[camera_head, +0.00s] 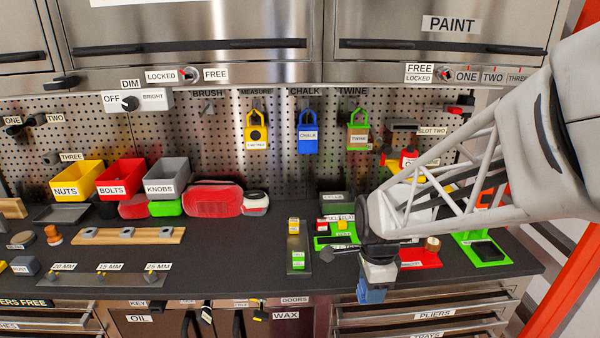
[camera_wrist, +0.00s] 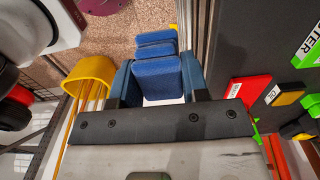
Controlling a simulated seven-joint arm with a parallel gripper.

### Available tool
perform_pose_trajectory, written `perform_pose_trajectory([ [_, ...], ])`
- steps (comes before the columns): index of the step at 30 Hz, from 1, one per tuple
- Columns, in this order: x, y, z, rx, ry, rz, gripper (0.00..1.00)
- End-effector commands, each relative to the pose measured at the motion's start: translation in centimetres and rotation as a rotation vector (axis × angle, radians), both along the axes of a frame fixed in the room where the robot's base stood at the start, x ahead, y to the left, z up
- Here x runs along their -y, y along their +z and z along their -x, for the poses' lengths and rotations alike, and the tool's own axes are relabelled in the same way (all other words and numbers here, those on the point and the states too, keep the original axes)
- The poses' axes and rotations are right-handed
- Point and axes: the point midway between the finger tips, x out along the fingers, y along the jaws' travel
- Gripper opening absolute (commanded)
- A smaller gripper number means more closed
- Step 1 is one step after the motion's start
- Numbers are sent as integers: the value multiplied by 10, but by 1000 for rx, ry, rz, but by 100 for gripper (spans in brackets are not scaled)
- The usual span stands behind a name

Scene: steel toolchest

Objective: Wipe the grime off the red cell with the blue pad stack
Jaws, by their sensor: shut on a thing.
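My gripper (camera_head: 374,284) is shut on the blue pad stack (camera_head: 371,295) and holds it at the bench's front edge, right of centre in the head view. In the wrist view the blue pad stack (camera_wrist: 157,76) shows as several blue layers between my two fingers. Brown speckled ground shows beyond the pads. A red tray (camera_head: 420,258) lies on the bench right of my gripper; a flat red piece also shows in the wrist view (camera_wrist: 249,90). I cannot tell which red surface is the red cell, and I make out no grime.
A yellow cup (camera_wrist: 93,72) with thin sticks is close to my gripper in the wrist view. Green trays (camera_head: 483,250) stand right on the bench. Bins, including the red BOLTS bin (camera_head: 120,178), stand left. Bare bench (camera_head: 225,255) lies left of centre.

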Motion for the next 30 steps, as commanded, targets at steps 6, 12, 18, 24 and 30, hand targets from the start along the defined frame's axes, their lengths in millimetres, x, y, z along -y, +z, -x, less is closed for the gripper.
perform_pose_trajectory([
  [6,0,0,0,0,0,0,23],
  [12,-1,2,-6,0,0,0,23],
  [18,-5,11,-29,-1,0,0,23],
  [24,-14,26,-72,0,1,0,23],
  [30,-27,43,-124,0,1,0,23],
])
